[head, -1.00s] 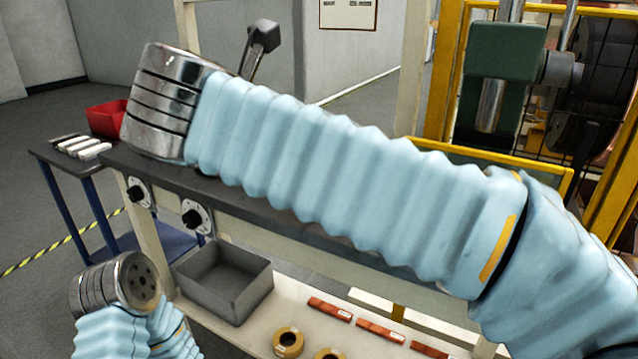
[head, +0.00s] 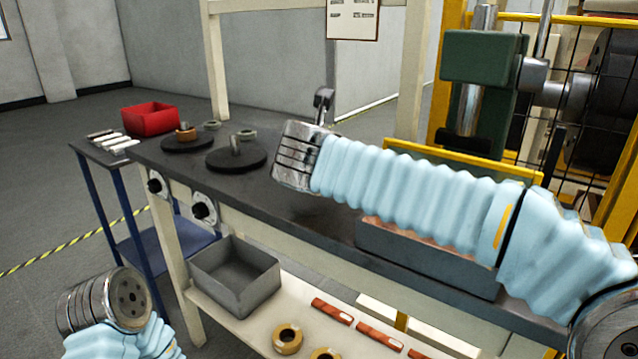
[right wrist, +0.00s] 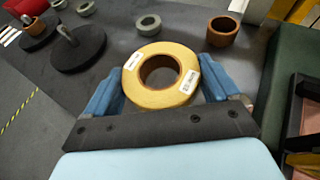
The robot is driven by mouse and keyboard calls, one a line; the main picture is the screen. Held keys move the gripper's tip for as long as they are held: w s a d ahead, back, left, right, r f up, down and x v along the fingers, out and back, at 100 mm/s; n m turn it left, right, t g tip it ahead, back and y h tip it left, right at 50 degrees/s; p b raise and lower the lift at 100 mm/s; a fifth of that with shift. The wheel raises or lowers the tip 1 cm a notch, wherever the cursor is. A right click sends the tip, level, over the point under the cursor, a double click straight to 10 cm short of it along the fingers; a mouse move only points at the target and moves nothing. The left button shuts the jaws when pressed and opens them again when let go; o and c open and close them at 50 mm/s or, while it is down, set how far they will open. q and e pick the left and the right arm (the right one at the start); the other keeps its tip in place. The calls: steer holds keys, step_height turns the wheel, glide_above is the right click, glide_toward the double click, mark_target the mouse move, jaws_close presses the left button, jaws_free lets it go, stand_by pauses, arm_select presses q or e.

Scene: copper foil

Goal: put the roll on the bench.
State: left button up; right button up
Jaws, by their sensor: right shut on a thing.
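A yellow-tan roll (right wrist: 160,97) with white labels and an open centre sits between the blue fingers of my right gripper (right wrist: 160,85), which is shut on it. In the right wrist view the dark bench top lies beneath the roll; whether they touch I cannot tell. The bench (head: 270,197) is also in the head view, with my right arm reaching over it from the right. The roll is hidden there. My left arm's metal end is at the lower left of the head view, but no left fingers show.
Two dark discs (head: 238,159) with posts stand on the bench's left part. A brown ring (right wrist: 222,31) and a grey ring (right wrist: 148,24) lie beyond the held roll. A grey bin (head: 235,275) is on the lower shelf. A green machine (head: 482,75) stands at right.

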steer(key=shift+w+d+f, duration=0.1)
steer(key=shift+w+f, duration=0.15)
steer(key=shift+f, duration=0.05)
steer(key=f, duration=0.2)
steer(key=w+f+b, duration=0.1)
steer(key=f, duration=0.1)
steer(key=shift+w+d, duration=0.15)
steer(key=shift+d, duration=0.05)
steer(key=shift+f, duration=0.25)
steer(key=shift+f, duration=0.15)
steer(key=o, duration=0.9)
